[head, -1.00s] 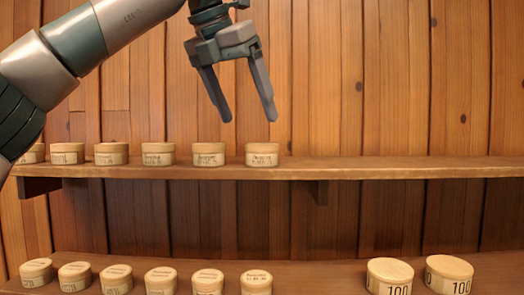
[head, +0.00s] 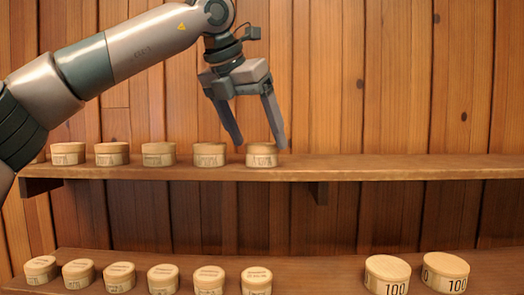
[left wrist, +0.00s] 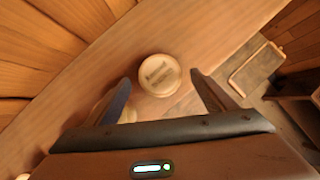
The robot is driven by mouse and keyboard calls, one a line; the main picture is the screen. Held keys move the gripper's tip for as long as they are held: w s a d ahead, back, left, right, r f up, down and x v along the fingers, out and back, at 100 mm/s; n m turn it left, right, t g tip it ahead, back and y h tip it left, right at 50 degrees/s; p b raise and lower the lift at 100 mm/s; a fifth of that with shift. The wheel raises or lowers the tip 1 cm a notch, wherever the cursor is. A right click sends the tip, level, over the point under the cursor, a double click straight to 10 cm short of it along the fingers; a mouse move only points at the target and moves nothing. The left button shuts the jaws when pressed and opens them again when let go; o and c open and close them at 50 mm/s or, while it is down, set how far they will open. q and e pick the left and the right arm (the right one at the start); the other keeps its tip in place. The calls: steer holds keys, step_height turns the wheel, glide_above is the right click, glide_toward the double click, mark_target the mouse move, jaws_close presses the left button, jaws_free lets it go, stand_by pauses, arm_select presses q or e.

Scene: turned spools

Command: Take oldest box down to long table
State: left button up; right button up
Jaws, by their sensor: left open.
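Small round wooden boxes with printed labels stand in a row on the upper shelf (head: 400,168). The rightmost box of that row (head: 262,157) is below my left gripper (head: 258,143). The gripper is open, its fingers pointing down, with the fingertips at about the height of this box. In the left wrist view the box (left wrist: 160,74) shows its round lid just beyond and between the two open fingers (left wrist: 158,88). I cannot read its label. My right gripper is not in view. Which box is oldest cannot be read, and no long table is clear in the head view.
More small boxes (head: 209,154) stand to the left on the upper shelf. The lower shelf (head: 320,268) holds another row and two larger boxes marked 100 (head: 388,274). The upper shelf is free to the right. A plank wall (head: 390,80) stands behind.

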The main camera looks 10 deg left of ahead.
mark_target(261, 144)
arm_select(q)
steer(key=shift+w+d+f+p, duration=0.25)
steer(key=shift+w+f+p, duration=0.25)
steer(key=shift+p, duration=0.2)
steer(key=shift+p+x, duration=0.35)
steer(key=shift+x, duration=0.55)
steer(key=shift+w+f, duration=0.15)
steer(key=shift+f, duration=0.15)
steer(key=c, duration=1.1)
